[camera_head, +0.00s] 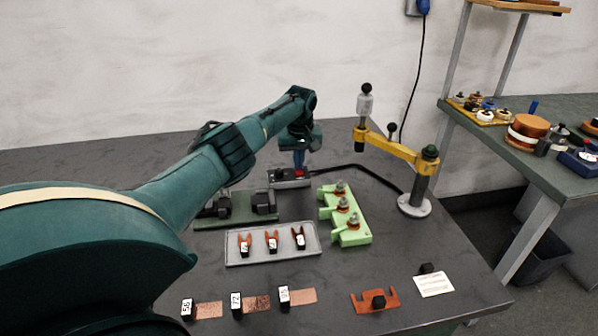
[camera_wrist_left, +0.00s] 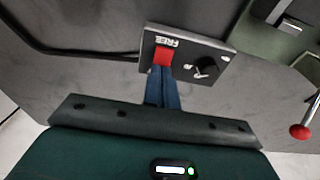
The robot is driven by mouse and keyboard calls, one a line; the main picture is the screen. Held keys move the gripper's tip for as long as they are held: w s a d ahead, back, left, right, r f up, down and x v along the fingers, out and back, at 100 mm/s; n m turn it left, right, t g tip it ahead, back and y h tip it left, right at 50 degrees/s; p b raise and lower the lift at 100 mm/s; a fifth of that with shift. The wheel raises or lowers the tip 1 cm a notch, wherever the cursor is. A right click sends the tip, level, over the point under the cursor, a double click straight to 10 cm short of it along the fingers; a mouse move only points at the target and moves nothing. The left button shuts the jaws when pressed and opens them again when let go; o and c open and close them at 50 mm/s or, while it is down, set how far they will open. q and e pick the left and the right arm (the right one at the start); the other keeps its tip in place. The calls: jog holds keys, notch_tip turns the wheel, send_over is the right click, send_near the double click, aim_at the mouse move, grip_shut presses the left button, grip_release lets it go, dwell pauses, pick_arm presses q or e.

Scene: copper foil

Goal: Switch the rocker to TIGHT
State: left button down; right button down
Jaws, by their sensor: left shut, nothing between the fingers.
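The switch box (camera_head: 285,180) is a small dark box near the back of the bench. The left wrist view shows it as a grey plate (camera_wrist_left: 222,49) with a red rocker (camera_wrist_left: 164,55), a black knob (camera_wrist_left: 207,66) and the label FREE (camera_wrist_left: 167,41) beside the rocker. My left gripper (camera_head: 299,164) is shut and empty, its blue fingers pointing down at the box. In the left wrist view the fingertips (camera_wrist_left: 163,73) are right at the rocker's edge and hide part of it; I cannot tell whether they touch. No TIGHT label is readable. My right gripper is not in view.
A black cable (camera_head: 350,167) runs right from the box. A yellow-armed stand (camera_head: 400,150) and a green fixture (camera_head: 350,230) stand to the right. A grey tray (camera_head: 275,254) with clips lies in front. Copper strips (camera_head: 256,303) lie near the front.

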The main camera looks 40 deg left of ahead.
pick_arm(q)
jog(key=shift+f, duration=0.25)
jog(key=shift+s, duration=0.1)
